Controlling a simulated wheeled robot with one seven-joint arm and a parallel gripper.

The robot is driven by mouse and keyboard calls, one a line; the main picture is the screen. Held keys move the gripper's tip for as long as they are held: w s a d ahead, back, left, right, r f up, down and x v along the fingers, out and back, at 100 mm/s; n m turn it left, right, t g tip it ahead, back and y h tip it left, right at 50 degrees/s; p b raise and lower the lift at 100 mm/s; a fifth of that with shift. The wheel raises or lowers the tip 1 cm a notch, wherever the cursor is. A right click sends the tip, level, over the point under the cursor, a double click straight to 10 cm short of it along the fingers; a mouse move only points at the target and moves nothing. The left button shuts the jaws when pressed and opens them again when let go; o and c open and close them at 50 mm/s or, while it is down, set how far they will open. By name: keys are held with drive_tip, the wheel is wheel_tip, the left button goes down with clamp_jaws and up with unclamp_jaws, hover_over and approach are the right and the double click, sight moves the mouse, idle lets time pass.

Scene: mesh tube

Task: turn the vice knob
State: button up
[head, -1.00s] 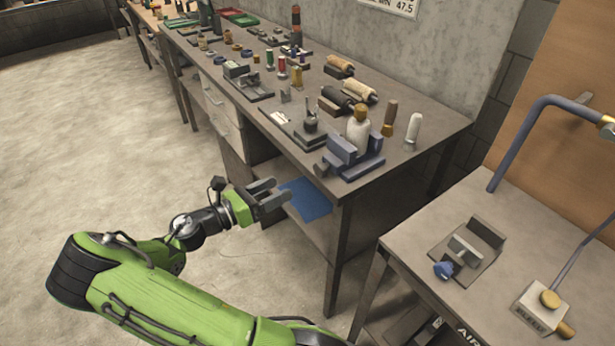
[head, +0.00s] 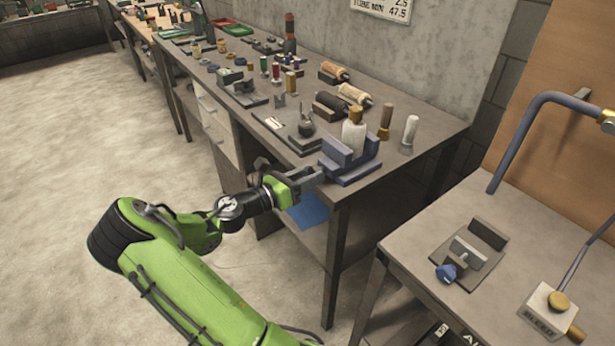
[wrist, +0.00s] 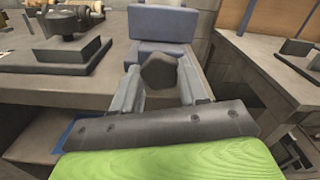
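A blue-grey vice (head: 347,172) stands at the near corner of the long workbench and also fills the upper middle of the wrist view (wrist: 160,55). A pale tube with a brass top (head: 354,137) stands upright at its jaws. The vice's dark, faceted knob (wrist: 160,74) faces me in the wrist view; in the head view my gripper hides it. My gripper (head: 312,176) is at the vice's front. Its two fingers (wrist: 160,88) are apart, one on each side of the knob, with narrow gaps visible. I cannot tell how deep the knob sits between them.
A second small vice with a blue knob (head: 446,273) is on the right-hand table (head: 420,240). A bleed valve block (head: 548,311) stands near it. Tools and spools (head: 340,103) crowd the workbench behind the vice. The floor at left (head: 70,150) is clear.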

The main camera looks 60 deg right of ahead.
drive_tip(key=c, duration=0.5)
drive_tip(key=shift+m, duration=0.3)
drive_tip(key=shift+f+m+p, duration=0.1)
drive_tip(key=shift+m+p, duration=1)
drive_tip(key=shift+m, duration=5.4)
